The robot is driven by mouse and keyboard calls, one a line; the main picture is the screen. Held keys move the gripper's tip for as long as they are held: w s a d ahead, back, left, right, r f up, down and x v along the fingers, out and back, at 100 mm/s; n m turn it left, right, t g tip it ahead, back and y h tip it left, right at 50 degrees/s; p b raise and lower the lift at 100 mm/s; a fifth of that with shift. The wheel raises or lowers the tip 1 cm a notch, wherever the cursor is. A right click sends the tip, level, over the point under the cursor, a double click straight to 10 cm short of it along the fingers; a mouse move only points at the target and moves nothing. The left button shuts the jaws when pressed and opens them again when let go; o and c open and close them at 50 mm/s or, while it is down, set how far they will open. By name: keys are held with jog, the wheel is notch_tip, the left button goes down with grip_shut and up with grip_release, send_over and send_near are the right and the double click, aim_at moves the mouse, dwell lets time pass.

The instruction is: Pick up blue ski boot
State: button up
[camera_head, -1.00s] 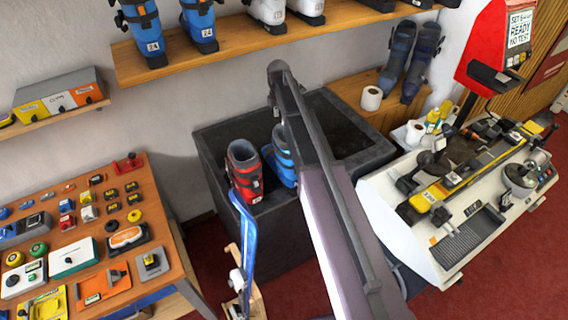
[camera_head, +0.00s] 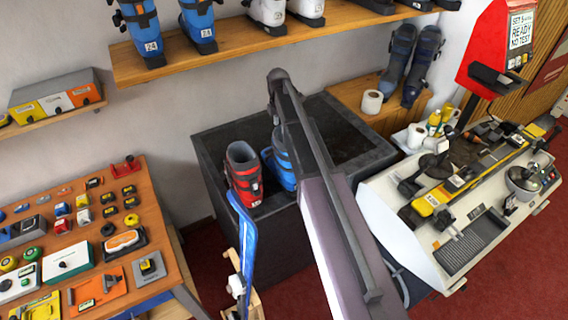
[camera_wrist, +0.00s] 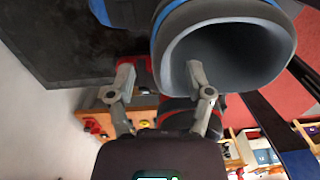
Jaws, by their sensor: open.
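The blue ski boot (camera_head: 284,165) stands on the dark grey bin or box, right next to a red ski boot (camera_head: 243,172). My arm hides part of the blue boot in the head view. In the wrist view the blue boot's grey cuff (camera_wrist: 276,52) is close, with its round opening facing the camera. My gripper (camera_wrist: 160,74) is open and empty. Its right finger overlaps the boot's opening and its left finger is left of the cuff. I cannot tell whether either finger touches the boot. The gripper is hidden in the head view.
The dark box (camera_head: 225,215) has a bare top behind the boots. A blue ski (camera_head: 247,250) leans in front of it. A wooden shelf (camera_head: 200,57) with boots is above. A tool table (camera_head: 165,240) is left, and a white test machine (camera_head: 400,230) is right.

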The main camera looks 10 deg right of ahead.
aim_at(281, 135)
jog(key=shift+s+d+f+b, duration=0.1)
jog(key=shift+f+b, duration=1.05)
jog(key=shift+f, duration=0.1)
jog(key=shift+s+d+f+b, duration=0.1)
jog(key=shift+f+b, duration=1.05)
jog(key=shift+f, duration=0.1)
grip_shut()
